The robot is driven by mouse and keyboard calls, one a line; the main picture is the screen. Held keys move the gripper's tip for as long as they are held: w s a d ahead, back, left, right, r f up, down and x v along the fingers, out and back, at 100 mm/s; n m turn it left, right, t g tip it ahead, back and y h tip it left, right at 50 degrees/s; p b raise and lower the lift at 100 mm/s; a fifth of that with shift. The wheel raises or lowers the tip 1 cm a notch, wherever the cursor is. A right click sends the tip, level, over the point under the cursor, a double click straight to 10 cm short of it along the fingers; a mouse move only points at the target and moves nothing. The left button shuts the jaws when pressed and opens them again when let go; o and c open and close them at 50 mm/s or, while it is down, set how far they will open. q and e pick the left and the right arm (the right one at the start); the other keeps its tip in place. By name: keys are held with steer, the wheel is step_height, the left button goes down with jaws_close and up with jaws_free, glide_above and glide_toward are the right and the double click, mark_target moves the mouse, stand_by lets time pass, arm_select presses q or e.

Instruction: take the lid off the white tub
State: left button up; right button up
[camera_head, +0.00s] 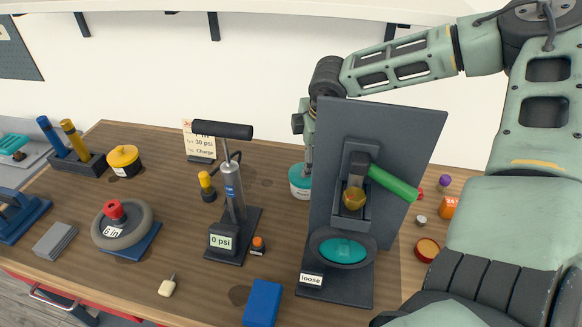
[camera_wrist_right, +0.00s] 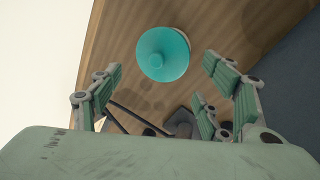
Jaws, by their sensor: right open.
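The white tub (camera_head: 299,194) stands on the bench behind the dark upright panel, which hides its right part. Its teal lid (camera_wrist_right: 162,54) is on it and shows as a round disc in the right wrist view. My right gripper (camera_head: 308,165) points down just above the tub, partly hidden by the panel. Whether a finger touches the lid cannot be told. My left gripper is not in view.
The upright panel (camera_head: 423,140) with a green-handled lever (camera_head: 393,183) stands close in front of the tub. A floor pump (camera_head: 233,190) stands left of it. Small items lie right of the panel.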

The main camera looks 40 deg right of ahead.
mark_target(308, 179)
steer(key=shift+s+a+f, duration=0.3)
steer(key=shift+f, duration=0.3)
steer(key=shift+x, duration=0.8)
steer(key=p+x, duration=0.1)
steer(key=x, duration=0.3)
steer(key=shift+a+f, duration=0.15)
steer(key=shift+w+f+p, duration=0.2)
steer(key=shift+f+p, duration=0.1)
steer(key=shift+f, duration=0.25)
steer(key=shift+c, duration=0.2)
steer(key=c, duration=1)
